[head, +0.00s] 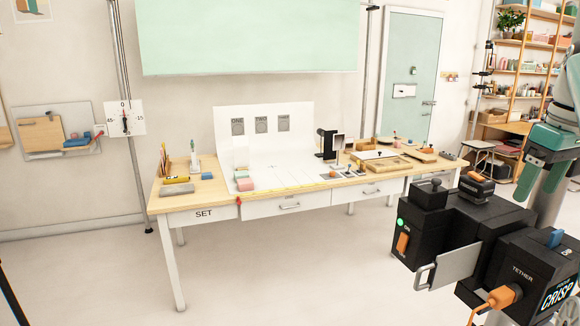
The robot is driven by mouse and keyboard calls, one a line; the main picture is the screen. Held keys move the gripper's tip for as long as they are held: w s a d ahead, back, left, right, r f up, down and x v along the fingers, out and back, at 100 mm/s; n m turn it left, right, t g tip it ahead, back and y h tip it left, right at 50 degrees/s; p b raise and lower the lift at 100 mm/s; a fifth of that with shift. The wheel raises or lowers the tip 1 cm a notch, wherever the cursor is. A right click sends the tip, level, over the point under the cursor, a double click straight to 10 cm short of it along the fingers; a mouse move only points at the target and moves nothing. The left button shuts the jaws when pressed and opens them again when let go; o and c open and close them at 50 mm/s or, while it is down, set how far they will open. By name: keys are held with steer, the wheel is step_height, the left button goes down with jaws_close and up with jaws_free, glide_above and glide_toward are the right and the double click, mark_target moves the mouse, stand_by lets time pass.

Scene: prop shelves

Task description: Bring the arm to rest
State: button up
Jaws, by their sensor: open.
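Part of my arm, in teal and grey, stands at the right edge of the head view, cut off by the frame. No thing is seen held. The wooden worktable, with its bare front edge (330,187), stands ahead, well apart from the visible arm links.
A teal door (412,75) and shelves (528,50) stand behind. A stool (478,148) is at right. The floor (290,265) before the table is clear.

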steer(key=s+a+f+m+t+h, duration=0.1)
steer(key=a+f, duration=0.3)
steer(key=a, duration=0.5)
steer(key=s+a+f+t, duration=0.1)
steer(key=a+f, duration=0.3)
steer(key=a, duration=0.6)
steer(key=s+a+f+m+t, duration=0.1)
steer(key=s+a+f, duration=0.4)
steer(key=f, duration=0.3)
steer(key=s+a+f+m, duration=0.1)
steer(key=s+a+f, duration=0.4)
steer(key=f, duration=0.4)
steer(key=shift+s+a+t+y, duration=0.3)
steer(key=shift+a+t, duration=0.1)
steer(key=shift+a, duration=0.15)
